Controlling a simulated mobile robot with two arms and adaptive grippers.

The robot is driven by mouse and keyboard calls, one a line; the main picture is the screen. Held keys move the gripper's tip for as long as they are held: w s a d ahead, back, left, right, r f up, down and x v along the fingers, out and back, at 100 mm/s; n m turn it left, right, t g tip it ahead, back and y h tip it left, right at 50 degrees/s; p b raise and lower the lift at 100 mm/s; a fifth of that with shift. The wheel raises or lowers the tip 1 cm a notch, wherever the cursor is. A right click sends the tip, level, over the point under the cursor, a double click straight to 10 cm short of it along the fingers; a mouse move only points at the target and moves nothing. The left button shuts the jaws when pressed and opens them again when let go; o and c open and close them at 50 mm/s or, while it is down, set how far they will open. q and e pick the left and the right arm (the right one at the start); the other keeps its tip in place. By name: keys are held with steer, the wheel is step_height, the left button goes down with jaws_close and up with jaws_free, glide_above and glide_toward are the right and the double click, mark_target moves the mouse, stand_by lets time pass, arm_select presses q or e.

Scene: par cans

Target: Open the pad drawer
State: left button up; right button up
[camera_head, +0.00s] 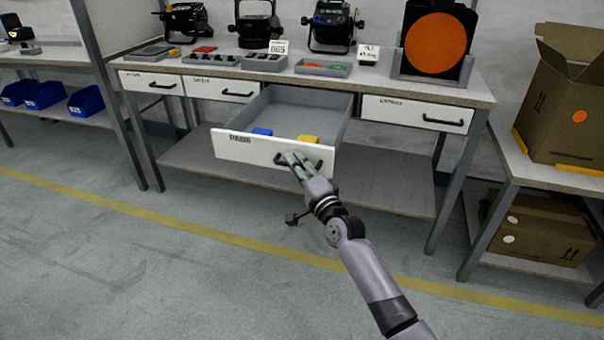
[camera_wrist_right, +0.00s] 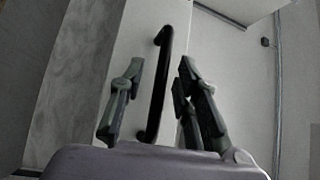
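The pad drawer (camera_head: 245,148) under the middle of the workbench is pulled far out. Its white front carries a dark label too blurred to read with certainty. A blue item (camera_head: 262,132) and a yellow item (camera_head: 308,139) lie inside, just behind the front. My right gripper (camera_head: 292,158) is at the drawer's black handle, partly covering it. In the right wrist view the handle (camera_wrist_right: 158,85) stands between the two spread fingers of the right gripper (camera_wrist_right: 160,68), with a gap showing on both sides. My left gripper is not in view.
Closed drawers (camera_head: 418,112) flank the open one. The benchtop (camera_head: 480,97) holds lamps, trays and an orange disc (camera_head: 437,46). A lower shelf (camera_head: 385,190) lies beneath. A side table at right bears an open cardboard box (camera_head: 565,105). The floor in front is clear.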

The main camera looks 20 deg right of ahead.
steer(key=v, duration=1.2)
steer(key=shift+w, duration=0.1)
